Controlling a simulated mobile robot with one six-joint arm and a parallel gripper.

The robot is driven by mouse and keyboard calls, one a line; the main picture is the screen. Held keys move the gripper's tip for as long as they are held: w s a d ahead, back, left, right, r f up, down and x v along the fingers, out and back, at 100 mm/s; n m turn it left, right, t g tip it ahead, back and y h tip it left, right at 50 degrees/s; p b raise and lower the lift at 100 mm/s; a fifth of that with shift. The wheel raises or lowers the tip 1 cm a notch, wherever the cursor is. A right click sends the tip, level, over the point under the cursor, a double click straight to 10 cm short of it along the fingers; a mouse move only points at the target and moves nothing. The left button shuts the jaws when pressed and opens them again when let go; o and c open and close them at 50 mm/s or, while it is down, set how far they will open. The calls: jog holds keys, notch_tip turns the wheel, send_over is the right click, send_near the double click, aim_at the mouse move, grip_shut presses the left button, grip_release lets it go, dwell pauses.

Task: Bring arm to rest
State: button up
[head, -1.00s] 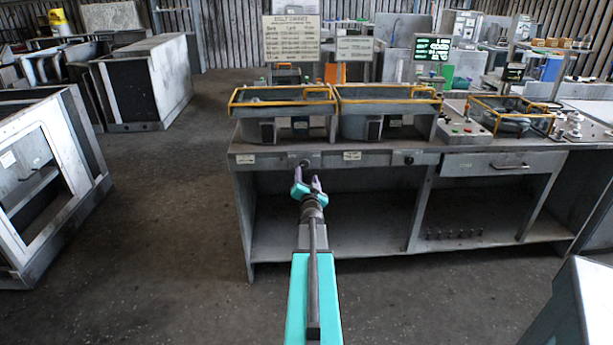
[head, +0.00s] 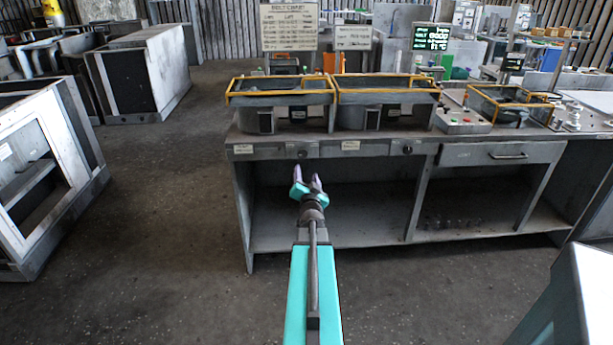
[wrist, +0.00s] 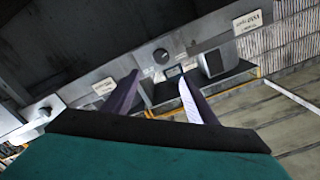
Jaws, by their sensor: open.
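My gripper (head: 307,181) is open and empty, its two purple-grey fingers pointing toward the front of the workbench (head: 470,148). In the head view it shows just below the bench's front panel, in front of the open lower shelf. In the wrist view the two fingers (wrist: 157,95) stand well apart with nothing between them. I cannot tell the exact gap between fingertips and panel.
Two yellow-railed trays (head: 280,84) stand on the bench, with a smaller railed tray (head: 510,97) at right. A closed drawer (head: 500,154) is below it. Grey metal cabinets (head: 50,185) stand at left. Open floor (head: 170,230) lies between them and the bench.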

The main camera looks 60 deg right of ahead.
jog(key=shift+w, duration=0.1)
dwell(0.3)
